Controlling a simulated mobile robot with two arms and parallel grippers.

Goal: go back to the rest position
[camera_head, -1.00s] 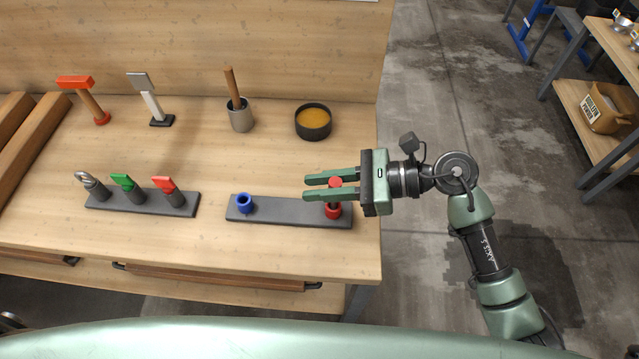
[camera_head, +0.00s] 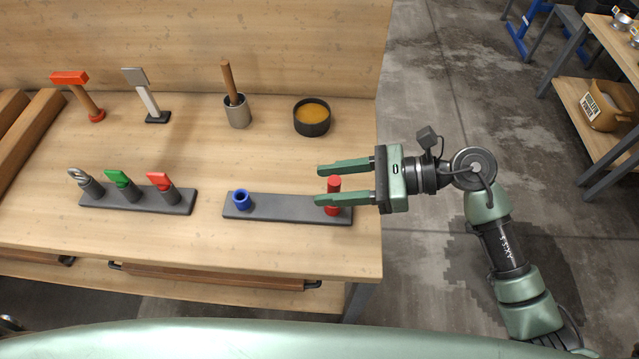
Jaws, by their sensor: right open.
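My right gripper (camera_head: 318,185) is open, its two green fingers pointing left over the right end of the dark rack on the workbench. A red cylindrical piece (camera_head: 334,184) stands upright at the rack's right end and shows between the fingers; the lower finger covers part of it. The gripper looks empty, and I cannot tell whether a finger touches the red piece. The rack (camera_head: 285,207) also bears a blue ring-shaped holder (camera_head: 241,200) at its left end. My left gripper is not in view.
A second rack (camera_head: 140,201) with several tools stands at left. Behind are a red-headed hammer (camera_head: 70,77), a grey-headed tool (camera_head: 135,78), a cup (camera_head: 238,114) with a wooden handle, and a black bowl (camera_head: 312,125). Open concrete floor (camera_head: 440,60) lies right of the bench.

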